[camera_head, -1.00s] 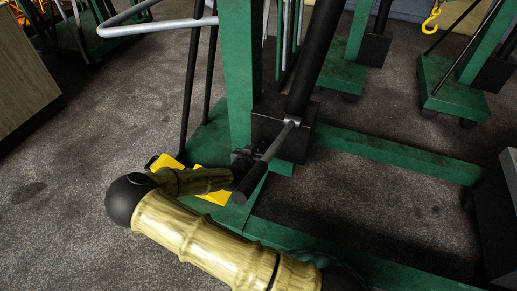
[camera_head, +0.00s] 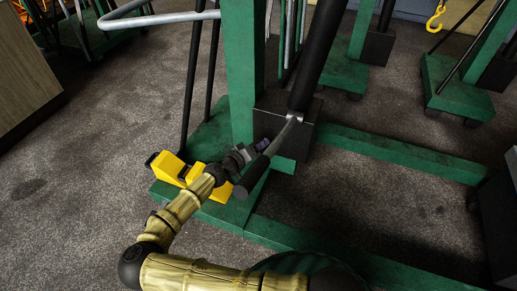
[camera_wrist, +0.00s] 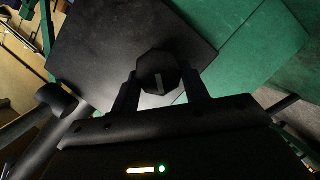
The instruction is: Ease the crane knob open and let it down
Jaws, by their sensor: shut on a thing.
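The crane is a green steel frame with an upright post (camera_head: 241,70), a slanted black ram (camera_head: 320,50) and a black pump block (camera_head: 268,114) at its foot. In the head view my gripper (camera_head: 258,147) reaches the block's lower front, and the knob is hidden there.
The dark pump handle (camera_head: 252,176) slants down from the block, close to my wrist. Yellow blocks (camera_head: 168,167) stand on the green base left of my arm. Green legs (camera_head: 400,153) run right along the floor. Open carpet lies to the left.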

